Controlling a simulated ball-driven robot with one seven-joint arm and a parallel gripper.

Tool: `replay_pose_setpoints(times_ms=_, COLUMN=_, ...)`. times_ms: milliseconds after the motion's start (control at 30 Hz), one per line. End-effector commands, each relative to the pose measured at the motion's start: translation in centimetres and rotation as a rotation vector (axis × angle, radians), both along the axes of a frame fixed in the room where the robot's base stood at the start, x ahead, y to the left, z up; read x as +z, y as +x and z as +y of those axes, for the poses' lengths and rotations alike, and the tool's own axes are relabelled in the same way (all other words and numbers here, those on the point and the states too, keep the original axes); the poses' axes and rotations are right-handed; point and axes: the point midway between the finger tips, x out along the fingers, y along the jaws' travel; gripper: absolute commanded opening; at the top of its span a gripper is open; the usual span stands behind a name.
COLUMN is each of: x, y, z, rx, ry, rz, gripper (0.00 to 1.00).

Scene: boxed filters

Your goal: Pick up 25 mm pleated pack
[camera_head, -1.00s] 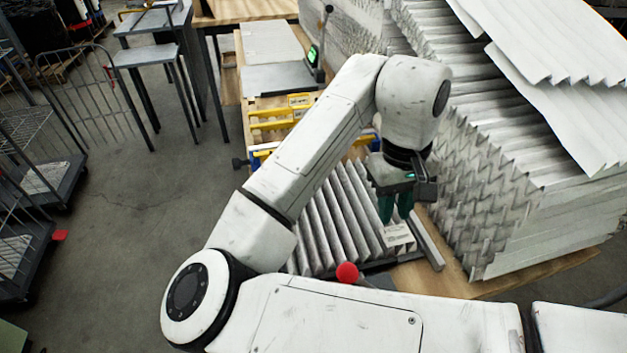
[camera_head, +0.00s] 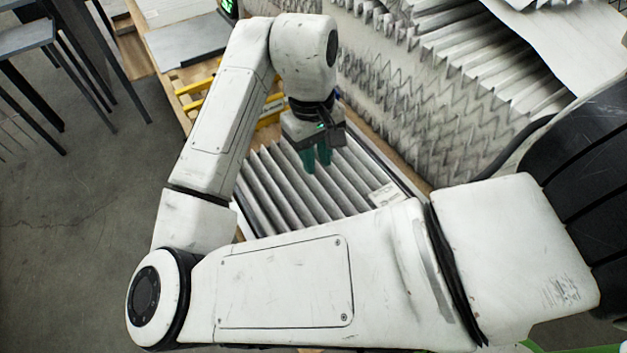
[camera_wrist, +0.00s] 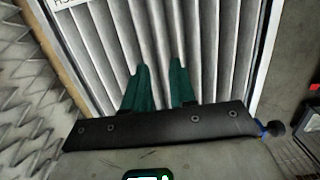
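The pleated pack (camera_head: 285,190) is a grey-white panel of parallel ridges in a thin frame, lying flat on the wooden bench. A white label (camera_head: 383,194) is at its right end. My arm hides part of its near side. In the wrist view the pack (camera_wrist: 205,45) fills most of the upper picture, with a corner of the label at top left. My gripper (camera_head: 317,160) has two green fingers pointing down over the pack. The fingers (camera_wrist: 159,72) are apart, with bare pleats showing between them. Whether the tips touch the pleats I cannot tell.
A tall stack of pleated sheets (camera_head: 400,110) stands close on the right of the pack. A yellow item (camera_head: 195,95) and a grey panel (camera_head: 187,42) lie beyond on the bench. Dark-legged tables (camera_head: 25,40) stand at far left. The floor at left is clear.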

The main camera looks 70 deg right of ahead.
Motion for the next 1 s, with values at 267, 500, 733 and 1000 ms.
replay_pose_setpoints(times_ms=267, x=-3.2, y=0.5, z=0.0, rx=0.002, ry=-0.001, rz=0.005, gripper=0.26)
replay_pose_setpoints(times_ms=500, x=-5.3, y=0.4, z=0.2, rx=0.000, ry=0.001, rz=0.001, gripper=0.26)
replay_pose_setpoints(times_ms=733, x=-5.3, y=0.3, z=0.2, rx=0.000, ry=0.000, rz=0.000, gripper=0.25)
replay_pose_setpoints(times_ms=1000, x=-5.3, y=0.3, z=0.2, rx=0.000, ry=0.000, rz=0.000, gripper=0.00)
